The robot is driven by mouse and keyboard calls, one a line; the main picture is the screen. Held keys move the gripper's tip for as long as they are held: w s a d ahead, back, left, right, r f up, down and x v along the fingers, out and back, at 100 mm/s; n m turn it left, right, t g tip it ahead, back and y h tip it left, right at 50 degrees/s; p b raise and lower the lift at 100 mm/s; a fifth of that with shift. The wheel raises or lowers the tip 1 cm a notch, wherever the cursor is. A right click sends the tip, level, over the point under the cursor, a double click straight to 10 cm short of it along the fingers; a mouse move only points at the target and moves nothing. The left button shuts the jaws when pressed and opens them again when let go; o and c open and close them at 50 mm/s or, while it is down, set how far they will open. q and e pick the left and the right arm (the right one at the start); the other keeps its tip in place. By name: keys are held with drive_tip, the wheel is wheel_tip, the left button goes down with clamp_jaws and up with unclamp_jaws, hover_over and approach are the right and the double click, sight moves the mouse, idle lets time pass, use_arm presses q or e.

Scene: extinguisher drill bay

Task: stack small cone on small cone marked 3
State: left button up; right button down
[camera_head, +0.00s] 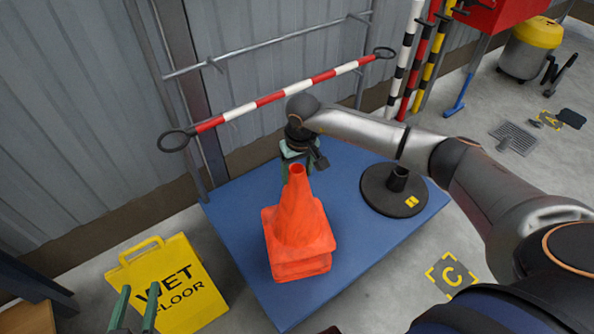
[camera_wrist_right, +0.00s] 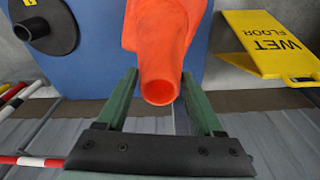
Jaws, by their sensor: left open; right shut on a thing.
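An orange small cone (camera_head: 298,222) stands upright on the blue platform, and a second base edge (camera_head: 303,268) shows just under its own, so it sits over another orange cone. The lower cone is mostly hidden and no mark 3 shows. My right gripper (camera_head: 293,168) is at the upper cone's tip from behind. In the right wrist view its green fingers (camera_wrist_right: 160,98) are on both sides of the cone's tip (camera_wrist_right: 159,84), shut on it. My left gripper (camera_head: 136,308) is open and empty at the lower left, by the wet floor sign.
The blue platform (camera_head: 350,262) has clear room right of the cones. A black round base (camera_head: 385,205) with a short socket stands at its right. A yellow wet floor sign (camera_head: 170,285) is at left. A red and white bar (camera_head: 270,98) spans behind, near my right arm.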

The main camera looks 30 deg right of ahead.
drive_tip(key=shift+f+b, duration=0.75)
drive_tip(key=shift+f, duration=0.1)
use_arm(q)
drive_tip(key=shift+r+m+t+h+b, duration=0.65)
drive_tip(key=shift+r+m+t+h, duration=1.8)
drive_tip(key=shift+r, duration=5.4)
use_arm(e)
drive_tip(key=shift+f, duration=0.75)
drive_tip(key=shift+f+b, duration=0.8)
drive_tip(key=shift+f, duration=0.05)
drive_tip(key=shift+f+b, duration=0.65)
drive_tip(key=shift+f, duration=0.3)
drive_tip(key=shift+f+b, duration=0.85)
drive_tip(key=shift+b, duration=0.05)
use_arm(q)
drive_tip(key=s+d+r+m+t+h, duration=0.2)
drive_tip(key=s+r+m+t+h, duration=0.1)
drive_tip(key=s+r+m+h, duration=0.1)
wheel_tip(320, 180, up, 4)
drive_tip(key=shift+s+f+h, duration=0.2)
drive_tip(key=shift+s+h, duration=0.6)
drive_tip(key=shift+h, duration=0.45)
use_arm(e)
unclamp_jaws()
use_arm(q)
drive_tip(key=shift+d, duration=0.1)
use_arm(e)
drive_tip(key=shift+f, duration=0.1)
